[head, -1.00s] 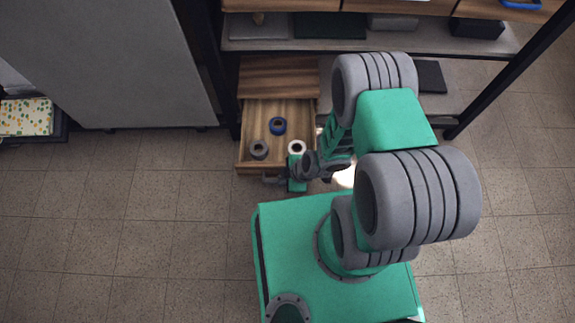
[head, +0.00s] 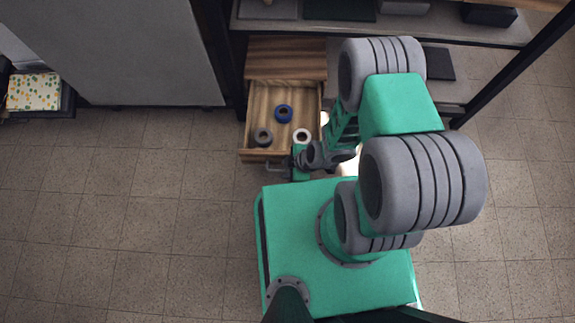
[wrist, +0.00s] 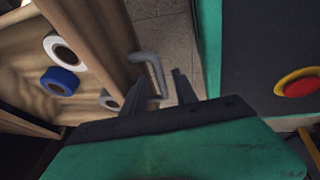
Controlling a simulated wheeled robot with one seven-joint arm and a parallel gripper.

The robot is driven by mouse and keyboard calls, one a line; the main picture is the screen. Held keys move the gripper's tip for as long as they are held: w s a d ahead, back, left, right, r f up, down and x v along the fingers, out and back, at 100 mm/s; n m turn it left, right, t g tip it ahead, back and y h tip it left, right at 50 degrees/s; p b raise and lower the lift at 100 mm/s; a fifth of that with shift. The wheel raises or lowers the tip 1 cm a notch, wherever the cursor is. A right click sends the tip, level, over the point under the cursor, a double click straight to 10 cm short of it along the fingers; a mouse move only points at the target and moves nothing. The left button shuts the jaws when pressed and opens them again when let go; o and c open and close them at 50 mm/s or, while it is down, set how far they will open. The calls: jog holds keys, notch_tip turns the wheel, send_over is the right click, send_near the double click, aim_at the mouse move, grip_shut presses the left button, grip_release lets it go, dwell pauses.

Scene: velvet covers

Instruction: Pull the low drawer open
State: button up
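The low wooden drawer (head: 249,125) stands pulled well out of its unit in the head view. Its grey bar handle (head: 270,167) is on the front, and the handle also shows close up in the wrist view (wrist: 149,62). My gripper (wrist: 163,78) is open, its two dark fingers apart. The handle's end reaches down between the fingers in the picture; I see no grip on it, and contact cannot be told. In the head view my arm hides part of the drawer's right side.
Blue (head: 283,113), grey (head: 262,137) and white (head: 302,136) rolls lie in the drawer. A shelf (head: 380,30) with dark boxes is above. A grey cabinet (head: 110,50) stands left. Tiled floor (head: 130,220) is clear left of my base.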

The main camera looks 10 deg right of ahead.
jog(key=p+v, duration=0.4)
jog(key=v, duration=0.4)
jog(key=shift+w, duration=0.1)
jog(key=w+d+r+m+p, duration=0.1)
jog(key=w+r+p, duration=0.15)
jog(key=r, duration=0.45)
jog(key=w+d+r+m+h+p, duration=0.1)
jog(key=w+r+p, duration=0.1)
jog(key=r+p, duration=0.3)
jog(key=w+d+r+m+p, duration=0.1)
jog(key=w+r+p, duration=0.2)
jog(key=r, duration=0.5)
jog(key=s+d+r+m+h+p, duration=0.1)
jog(key=r+m+p, duration=0.6)
jog(key=r, duration=1.5)
jog(key=s+d+r+m+h+p, duration=0.2)
jog(key=r+p, duration=0.8)
jog(key=r, duration=1.2)
jog(key=d+m, duration=0.2)
jog(key=m, duration=0.2)
jog(key=shift+r+m+t+p, duration=0.3)
jog(key=shift+m+p, duration=0.1)
